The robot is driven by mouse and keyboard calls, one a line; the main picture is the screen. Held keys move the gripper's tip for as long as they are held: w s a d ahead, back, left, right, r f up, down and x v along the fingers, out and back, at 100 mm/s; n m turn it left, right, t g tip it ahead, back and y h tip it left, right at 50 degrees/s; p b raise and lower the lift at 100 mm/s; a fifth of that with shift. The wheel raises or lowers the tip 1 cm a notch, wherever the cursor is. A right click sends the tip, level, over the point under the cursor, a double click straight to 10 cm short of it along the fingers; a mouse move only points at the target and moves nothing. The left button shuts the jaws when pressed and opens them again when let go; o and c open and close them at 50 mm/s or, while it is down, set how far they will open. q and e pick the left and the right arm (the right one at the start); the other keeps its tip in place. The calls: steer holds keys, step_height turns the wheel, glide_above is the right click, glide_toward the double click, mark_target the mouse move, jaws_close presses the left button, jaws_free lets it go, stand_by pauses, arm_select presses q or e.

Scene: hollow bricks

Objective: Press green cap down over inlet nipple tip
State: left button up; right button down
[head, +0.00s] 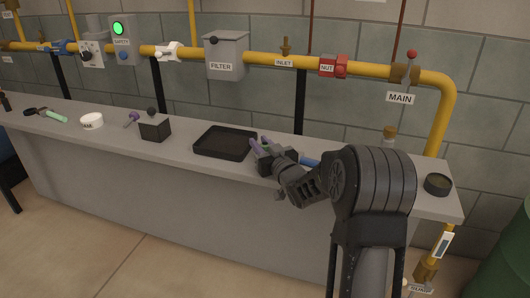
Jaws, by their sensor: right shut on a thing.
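The brass inlet nipple (286,46) stands upright on top of the yellow pipe, above the INLET label (284,62). Its tip looks bare. My right gripper (262,147) is low over the bench, at the right edge of the black tray, well below and in front of the nipple. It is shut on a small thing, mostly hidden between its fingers. A bit of green shows there, seemingly the green cap. My left gripper is not in view.
The grey bench (200,183) holds the black tray (226,154), a dark box (155,128), a white roll (91,121) and a dark round tin (438,184). A blue object lies behind my gripper.

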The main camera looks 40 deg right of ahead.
steer(key=shift+r, duration=0.1)
step_height(320, 180, up, 10)
steer(key=p, duration=0.1)
steer(key=shift+p, duration=0.3)
steer(key=shift+a, duration=0.1)
stand_by(0.6)
steer(key=s+a+f+n+y, duration=0.2)
steer(key=a+f+y, duration=0.1)
steer(key=a, duration=0.6)
steer(key=s+a+f+n+y, duration=0.1)
steer(key=s+a+f+y, duration=0.1)
steer(key=a, duration=0.8)
steer(key=s+a+f+n+y, duration=0.2)
steer(key=a+f, duration=0.3)
steer(key=a, duration=0.5)
steer(key=shift+a+n+y, duration=0.15)
steer(key=shift+n+y, duration=0.15)
steer(key=shift+y, duration=0.5)
